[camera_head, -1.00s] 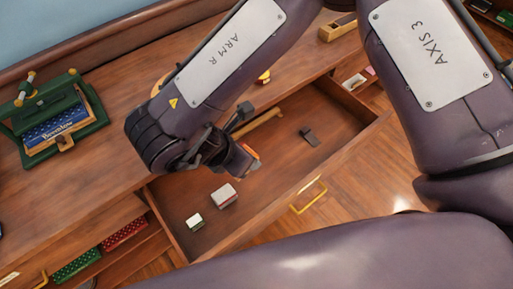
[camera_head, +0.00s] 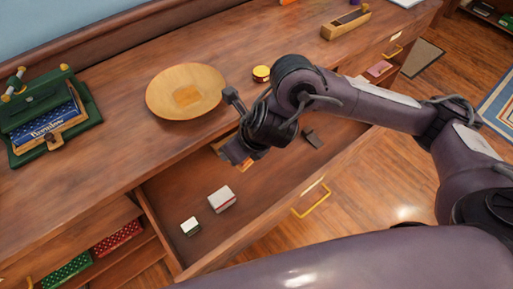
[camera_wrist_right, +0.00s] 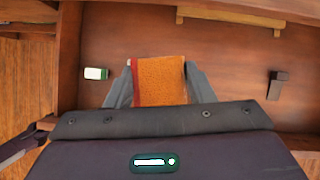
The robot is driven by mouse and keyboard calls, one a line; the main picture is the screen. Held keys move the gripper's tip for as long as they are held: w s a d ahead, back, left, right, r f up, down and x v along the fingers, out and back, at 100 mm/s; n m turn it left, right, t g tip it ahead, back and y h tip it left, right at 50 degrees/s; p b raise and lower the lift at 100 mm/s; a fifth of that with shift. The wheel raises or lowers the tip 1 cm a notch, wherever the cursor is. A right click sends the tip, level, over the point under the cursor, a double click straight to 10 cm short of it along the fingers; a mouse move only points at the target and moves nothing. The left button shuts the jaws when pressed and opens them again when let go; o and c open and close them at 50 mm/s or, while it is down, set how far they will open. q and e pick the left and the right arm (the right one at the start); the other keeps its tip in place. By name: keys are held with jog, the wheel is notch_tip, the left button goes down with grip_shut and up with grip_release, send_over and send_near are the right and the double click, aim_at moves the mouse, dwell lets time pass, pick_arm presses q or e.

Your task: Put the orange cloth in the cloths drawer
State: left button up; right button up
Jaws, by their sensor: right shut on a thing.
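My right gripper (camera_wrist_right: 160,72) is shut on the orange cloth (camera_wrist_right: 160,82), which hangs as a flat folded piece with a red left edge between the fingers in the wrist view. In the head view the gripper (camera_head: 240,157) is over the open middle drawer (camera_head: 165,188), and only a sliver of orange (camera_head: 247,163) shows. The drawer holds a white box (camera_head: 222,198), a small green and white box (camera_head: 190,226) and a dark object (camera_head: 313,138). I see no label naming it. My left gripper is not in view.
A round wooden dish (camera_head: 165,105), a yellow tin (camera_head: 261,73) and a green press (camera_head: 40,110) with a blue box stand on the top. Another open compartment at right holds a pinkish item (camera_head: 380,68). Red (camera_head: 118,238) and green dotted items lie lower left.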

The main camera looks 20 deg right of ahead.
jog(key=w+d+f+n+g+y+b, duration=0.3)
jog(key=d+n, duration=0.2)
jog(key=n, duration=0.2)
jog(key=b, duration=0.1)
send_near(247, 178)
jog(key=x, duration=0.5)
jog(key=shift+a, duration=0.15)
jog(key=o, duration=0.9)
jog(key=shift+o, duration=0.2)
